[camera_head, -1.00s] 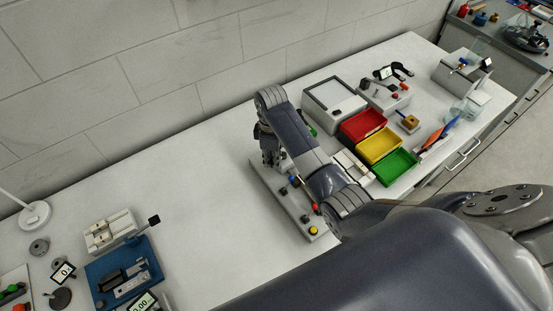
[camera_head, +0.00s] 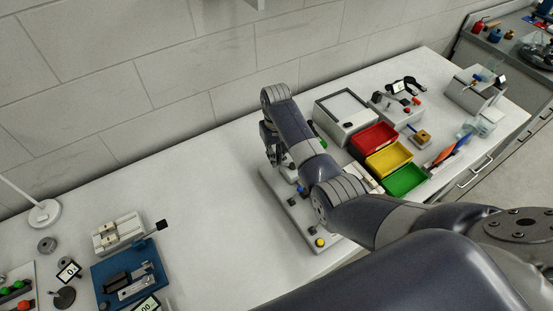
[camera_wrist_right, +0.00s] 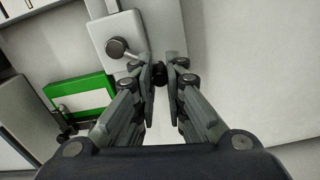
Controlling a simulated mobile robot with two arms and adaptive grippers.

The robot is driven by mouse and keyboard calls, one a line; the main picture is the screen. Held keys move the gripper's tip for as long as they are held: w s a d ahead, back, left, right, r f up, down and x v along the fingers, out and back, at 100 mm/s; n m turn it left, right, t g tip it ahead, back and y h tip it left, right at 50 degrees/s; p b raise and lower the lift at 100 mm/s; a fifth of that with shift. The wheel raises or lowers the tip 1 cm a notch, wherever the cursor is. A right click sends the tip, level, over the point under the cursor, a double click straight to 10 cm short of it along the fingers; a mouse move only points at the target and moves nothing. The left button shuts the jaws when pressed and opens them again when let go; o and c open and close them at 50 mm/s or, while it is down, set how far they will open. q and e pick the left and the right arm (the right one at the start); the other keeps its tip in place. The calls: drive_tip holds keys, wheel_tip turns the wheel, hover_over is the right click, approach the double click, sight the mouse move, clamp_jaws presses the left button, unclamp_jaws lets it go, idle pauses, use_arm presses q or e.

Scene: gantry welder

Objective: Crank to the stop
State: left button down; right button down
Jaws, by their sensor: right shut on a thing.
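In the head view my right gripper (camera_head: 273,153) points down at the far end of a long pale grey panel (camera_head: 301,222). The arm hides much of the panel. In the right wrist view the two fingertips of my right gripper (camera_wrist_right: 162,75) are closed on a small dark knob (camera_wrist_right: 160,72), which I take to be the crank's handle. A white block with a round grey knob on a short lever (camera_wrist_right: 117,47) is just left of the fingers. My left gripper is not in view.
Red (camera_head: 373,138), yellow (camera_head: 389,160) and green (camera_head: 406,181) bins stand right of the arm, with a white box (camera_head: 346,112) behind. A blue-based fixture (camera_head: 127,278) stands at the lower left. The table between fixture and panel is clear.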

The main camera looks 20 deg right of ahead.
drive_tip(key=shift+w+d+r+m, duration=0.1)
drive_tip(key=shift+w+d+m, duration=0.35)
drive_tip(key=shift+m, duration=0.6)
drive_tip(key=shift+w+d+r+m, duration=0.1)
drive_tip(key=shift+w+d+m, duration=0.3)
drive_tip(key=shift+m, duration=0.65)
drive_tip(key=shift+w, duration=0.15)
drive_tip(key=c, duration=1.7)
unclamp_jaws()
drive_tip(key=shift+o, duration=0.6)
drive_tip(key=shift+f, duration=0.15)
drive_tip(key=shift+a, duration=0.1)
wheel_tip(320, 180, up, 12)
